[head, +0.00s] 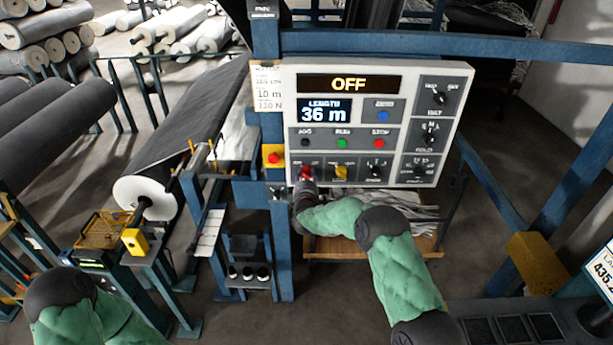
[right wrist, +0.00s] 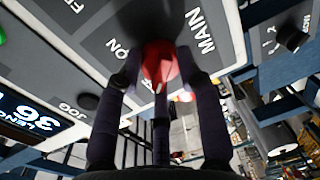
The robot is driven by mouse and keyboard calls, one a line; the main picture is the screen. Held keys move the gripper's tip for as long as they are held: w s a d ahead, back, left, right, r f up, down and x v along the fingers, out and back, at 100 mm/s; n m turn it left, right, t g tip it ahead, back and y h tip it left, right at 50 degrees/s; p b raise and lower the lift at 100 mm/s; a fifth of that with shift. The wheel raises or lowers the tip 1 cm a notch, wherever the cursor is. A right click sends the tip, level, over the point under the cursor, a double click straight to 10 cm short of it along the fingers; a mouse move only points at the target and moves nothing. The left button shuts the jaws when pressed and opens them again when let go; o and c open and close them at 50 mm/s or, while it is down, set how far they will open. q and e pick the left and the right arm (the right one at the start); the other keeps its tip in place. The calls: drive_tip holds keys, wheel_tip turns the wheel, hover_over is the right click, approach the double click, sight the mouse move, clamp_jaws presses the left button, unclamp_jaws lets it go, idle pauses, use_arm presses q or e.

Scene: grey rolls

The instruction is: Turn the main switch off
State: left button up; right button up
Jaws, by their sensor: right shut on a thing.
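The white control panel (head: 452,92) hangs on a blue frame, and its top display (head: 348,83) reads OFF. The main switch (head: 306,171) is a red knob at the panel's lower left. My right gripper (head: 304,187) reaches it from below. In the right wrist view the red main switch (right wrist: 160,60) sits between my right gripper's dark fingers (right wrist: 160,84), beside the MAIN lettering. The fingers are shut on it and hide part of the knob and its markings. My left arm shows at the head view's bottom left; its gripper is out of frame.
A yellow selector (head: 341,173) and a black knob (head: 376,171) sit right of the main switch. A red button on a yellow box (head: 273,157) is close to its left. A blue post (head: 279,240) stands below. A large grey roll (head: 180,130) lies to the left.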

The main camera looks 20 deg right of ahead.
idle(0.3)
drive_tip(key=o, duration=1.1)
drive_tip(key=shift+o, duration=0.2)
drive_tip(key=f+v, duration=0.1)
drive_tip(key=v, duration=1.1)
drive_tip(key=shift+r, duration=0.45)
drive_tip(key=shift+a, duration=0.1)
